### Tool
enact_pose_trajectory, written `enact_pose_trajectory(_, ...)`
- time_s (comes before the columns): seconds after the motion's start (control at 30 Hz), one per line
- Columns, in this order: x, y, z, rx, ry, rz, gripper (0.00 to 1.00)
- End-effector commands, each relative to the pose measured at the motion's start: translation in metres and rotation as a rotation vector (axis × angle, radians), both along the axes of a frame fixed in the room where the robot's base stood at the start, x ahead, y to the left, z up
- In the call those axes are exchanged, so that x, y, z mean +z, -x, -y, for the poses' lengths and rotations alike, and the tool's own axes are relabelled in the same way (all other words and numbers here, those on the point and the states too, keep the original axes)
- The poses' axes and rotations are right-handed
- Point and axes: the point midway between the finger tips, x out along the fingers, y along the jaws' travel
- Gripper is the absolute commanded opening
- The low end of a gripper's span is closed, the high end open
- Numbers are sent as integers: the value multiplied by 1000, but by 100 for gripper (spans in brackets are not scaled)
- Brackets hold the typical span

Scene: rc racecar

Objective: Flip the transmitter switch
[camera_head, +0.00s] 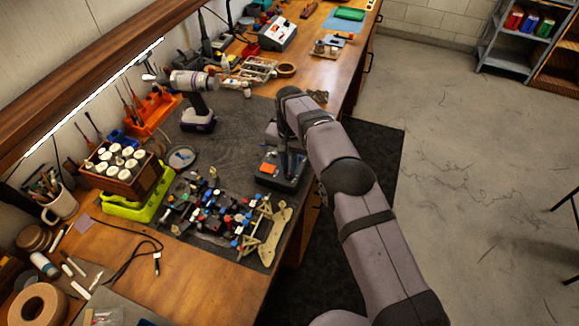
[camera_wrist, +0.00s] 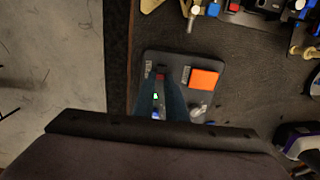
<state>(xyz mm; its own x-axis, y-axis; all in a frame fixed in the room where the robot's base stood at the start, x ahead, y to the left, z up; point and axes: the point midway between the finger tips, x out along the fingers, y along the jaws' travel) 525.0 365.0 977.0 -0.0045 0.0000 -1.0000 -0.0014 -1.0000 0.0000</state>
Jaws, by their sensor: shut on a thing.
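The transmitter (camera_head: 284,184) is a dark, flat box with an orange patch, lying on the dark mat near the bench's front edge. In the wrist view the transmitter (camera_wrist: 196,60) shows its orange panel (camera_wrist: 203,80), small lit green and blue marks, and a pale knob-like part. My gripper (camera_wrist: 162,73) reaches down over it, left of the orange panel, with its fingertips close together at a small red part (camera_wrist: 160,77), which looks like the switch. The fingers hide much of that part, so its tilt cannot be told. In the head view my arm partly covers the transmitter.
A car chassis (camera_head: 265,240) with many small parts lies left of the transmitter. A cordless drill (camera_head: 198,112) stands farther back. An orange tool rack (camera_head: 152,110) is at the wall. The mat (camera_head: 238,135) is clear between the drill and my arm.

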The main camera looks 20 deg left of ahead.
Motion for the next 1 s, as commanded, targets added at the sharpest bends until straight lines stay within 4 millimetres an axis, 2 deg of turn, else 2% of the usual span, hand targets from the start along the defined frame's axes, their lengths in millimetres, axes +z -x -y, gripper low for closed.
enact_pose_trajectory(0.17, 0, 0, 0, 0, 0, 0, 0)
enact_pose_trajectory(0.2, 0, 0, 0, 0, 0, 0, 14)
enact_pose_trajectory(0.27, 0, 0, 0, 0, 0, 0, 28)
enact_pose_trajectory(0.3, 0, 0, 0, 0, 0, 0, 30)
enact_pose_trajectory(0.67, 3, 0, -1, 0, -1, 1, 30)
enact_pose_trajectory(0.87, 21, 0, -1, 0, -2, 3, 30)
enact_pose_trajectory(1.0, 42, -1, -1, 0, -3, 3, 30)
